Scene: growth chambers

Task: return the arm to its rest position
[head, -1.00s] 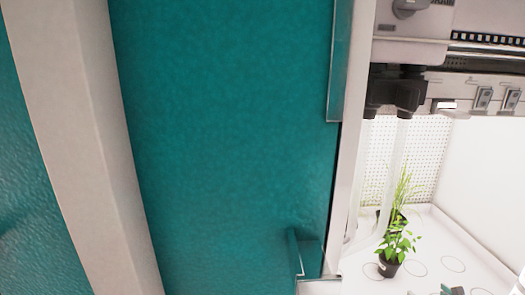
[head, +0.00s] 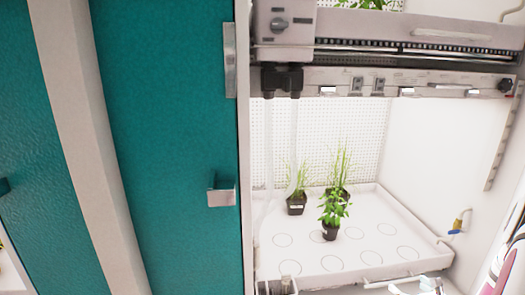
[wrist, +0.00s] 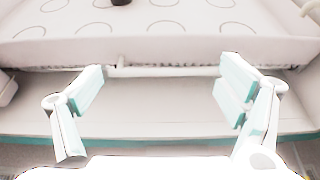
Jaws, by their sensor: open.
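My gripper (wrist: 163,92) is open in the wrist view, with its two pale teal fingers spread wide and nothing between them. Beyond the fingertips is the front edge of a white tray (wrist: 170,48) marked with circles. Part of a dark pot bottom shows at the top of that view. In the head view, white parts that look like my arm show at the lower right, cut off by the frame edge, so the arm's full pose is hidden.
An open growth chamber holds a white tray (head: 365,254) with several potted plants, including a leafy one (head: 332,212). A rail (head: 400,82) crosses above. A teal door (head: 165,130) with a metal handle (head: 222,195) stands left. A yellow-handled valve (head: 457,224) is at right.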

